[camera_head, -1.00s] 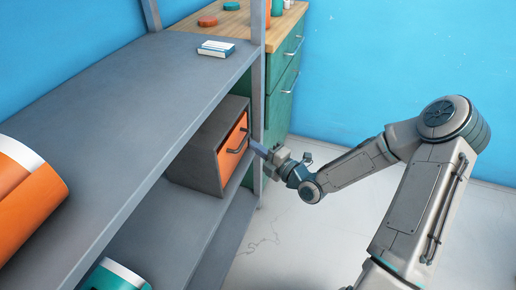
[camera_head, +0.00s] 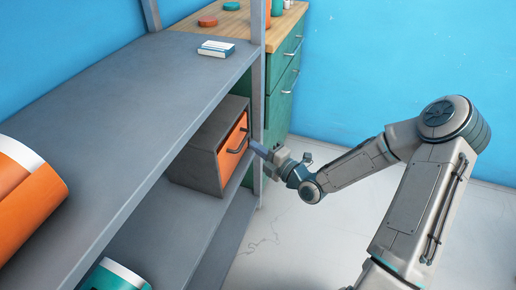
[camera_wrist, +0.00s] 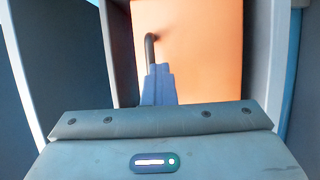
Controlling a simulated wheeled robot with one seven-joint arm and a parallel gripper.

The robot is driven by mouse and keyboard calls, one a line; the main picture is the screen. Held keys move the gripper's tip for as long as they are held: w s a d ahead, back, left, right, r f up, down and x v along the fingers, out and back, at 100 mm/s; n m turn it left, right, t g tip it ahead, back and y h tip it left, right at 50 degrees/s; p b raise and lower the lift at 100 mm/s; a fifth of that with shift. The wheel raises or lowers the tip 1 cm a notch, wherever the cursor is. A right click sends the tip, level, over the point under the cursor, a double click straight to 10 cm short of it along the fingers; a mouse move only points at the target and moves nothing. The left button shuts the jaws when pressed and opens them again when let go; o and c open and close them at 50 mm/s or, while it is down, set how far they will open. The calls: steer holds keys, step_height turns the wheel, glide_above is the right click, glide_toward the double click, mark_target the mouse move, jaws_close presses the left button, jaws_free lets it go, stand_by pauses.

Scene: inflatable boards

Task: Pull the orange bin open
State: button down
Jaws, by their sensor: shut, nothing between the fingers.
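The orange bin front (camera_head: 232,145) is set in a dark grey box (camera_head: 203,165) on the shelf's lower level, and it looks closed. A dark bar handle (camera_head: 239,140) runs across it. The orange front fills the middle of the wrist view (camera_wrist: 200,50), where the handle (camera_wrist: 150,48) runs down to the fingertips. My gripper (camera_head: 256,148) is just to the right of the handle, pointing at the bin. In the wrist view its blue fingers (camera_wrist: 159,78) are together and overlap the handle's lower end. I cannot tell whether they touch it.
A grey shelf post (camera_head: 257,100) stands close beside the bin and my fingers. The upper shelf board (camera_head: 130,95) carries a small white-and-blue box (camera_head: 216,48) and an orange roll (camera_head: 25,200). A green cabinet (camera_head: 283,90) stands behind. The floor (camera_head: 300,235) on the right is clear.

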stand_by(0.4)
steer(key=c, duration=1.5)
jaws_free()
steer(key=shift+d, duration=0.1)
steer(key=p+v, duration=0.1)
steer(key=v, duration=1.2)
steer(key=shift+s+d+f, duration=0.1)
steer(key=shift+s+d, duration=0.05)
steer(key=shift+s, duration=0.2)
